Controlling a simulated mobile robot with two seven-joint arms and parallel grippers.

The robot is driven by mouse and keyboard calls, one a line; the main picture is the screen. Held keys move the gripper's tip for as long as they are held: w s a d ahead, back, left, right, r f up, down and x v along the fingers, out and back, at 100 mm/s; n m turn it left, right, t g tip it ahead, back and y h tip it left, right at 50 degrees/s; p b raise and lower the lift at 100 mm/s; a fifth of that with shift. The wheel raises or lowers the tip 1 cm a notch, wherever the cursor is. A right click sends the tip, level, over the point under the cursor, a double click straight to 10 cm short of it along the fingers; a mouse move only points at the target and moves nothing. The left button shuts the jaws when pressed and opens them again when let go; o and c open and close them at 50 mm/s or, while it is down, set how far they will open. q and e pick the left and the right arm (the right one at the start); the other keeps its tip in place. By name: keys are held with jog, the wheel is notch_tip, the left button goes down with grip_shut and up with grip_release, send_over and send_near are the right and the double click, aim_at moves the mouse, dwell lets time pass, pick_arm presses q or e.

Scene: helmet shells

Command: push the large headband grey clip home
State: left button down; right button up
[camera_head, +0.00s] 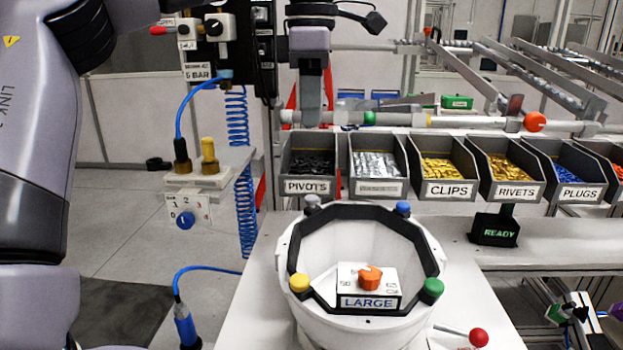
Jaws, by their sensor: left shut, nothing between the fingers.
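The large headband (363,212) is a black angular ring in the white helmet shell (287,255), in the head view's lower middle. The grey clip (312,200) is at its back left corner; I cannot tell how deep it sits. A blue clip (403,207) is at the back right, a yellow clip (299,283) at the front left and a green clip (432,287) at the front right. My left gripper (312,123) is shut and empty, pointing down. In the picture it is above the grey clip, with a clear gap. My right gripper is not in view.
A LARGE sign block (369,302) with an orange knob stands inside the ring's front. Parts bins (380,189) line the back, with a READY display (495,231) below them. A red-ball lever (478,337) is at front right. A blue coiled hose (243,170) hangs left.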

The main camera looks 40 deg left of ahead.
aim_at(311, 197)
pick_arm(q)
notch_tip(311, 197, down, 12)
jog(key=shift+r, duration=0.15)
dwell(0.4)
